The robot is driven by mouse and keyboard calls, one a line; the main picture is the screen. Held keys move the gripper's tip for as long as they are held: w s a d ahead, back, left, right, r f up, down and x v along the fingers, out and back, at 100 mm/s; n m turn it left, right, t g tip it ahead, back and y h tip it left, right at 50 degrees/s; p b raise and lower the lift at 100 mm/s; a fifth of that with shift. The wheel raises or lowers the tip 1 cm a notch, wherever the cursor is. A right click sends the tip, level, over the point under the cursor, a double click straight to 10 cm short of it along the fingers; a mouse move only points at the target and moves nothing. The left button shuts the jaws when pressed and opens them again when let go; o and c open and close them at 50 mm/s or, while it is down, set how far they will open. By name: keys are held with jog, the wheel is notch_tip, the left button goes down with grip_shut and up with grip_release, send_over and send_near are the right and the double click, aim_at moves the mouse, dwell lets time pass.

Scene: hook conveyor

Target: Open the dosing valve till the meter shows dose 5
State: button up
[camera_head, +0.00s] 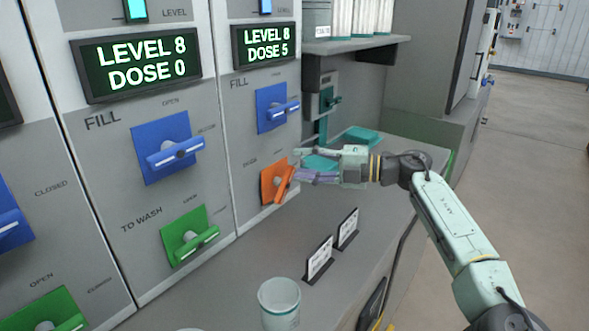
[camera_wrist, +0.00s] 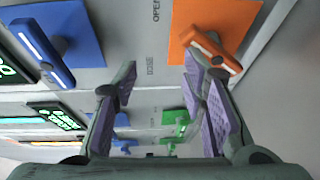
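The dosing valve is an orange plate with an orange lever (camera_head: 285,184), low on the right-hand panel near the label DOSE. Its lever stands tilted in the head view, and it also shows at the upper right of the wrist view (camera_wrist: 212,50). The meter (camera_head: 266,46) above it reads LEVEL 8, DOSE 5. My gripper (camera_head: 299,165) is beside the lever on its upper right. In the wrist view my gripper (camera_wrist: 160,68) is open with nothing between the fingers. The right finger overlaps the lever's edge; I cannot tell whether they touch.
A blue FILL valve (camera_head: 273,107) sits above the orange one. The left panel has its own meter (camera_head: 136,64) reading LEVEL 8, DOSE 0, a blue valve (camera_head: 168,148) and a green valve (camera_head: 189,236). A cup (camera_head: 279,303) and two sign stands (camera_head: 319,261) are on the counter.

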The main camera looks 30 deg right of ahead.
jog(key=f+v, duration=0.1)
jog(key=v, duration=0.5)
jog(key=shift+d+f, duration=0.2)
jog(key=shift+f, duration=0.05)
dwell(0.3)
jog(key=shift+o, duration=0.2)
jog(key=shift+s, duration=0.1)
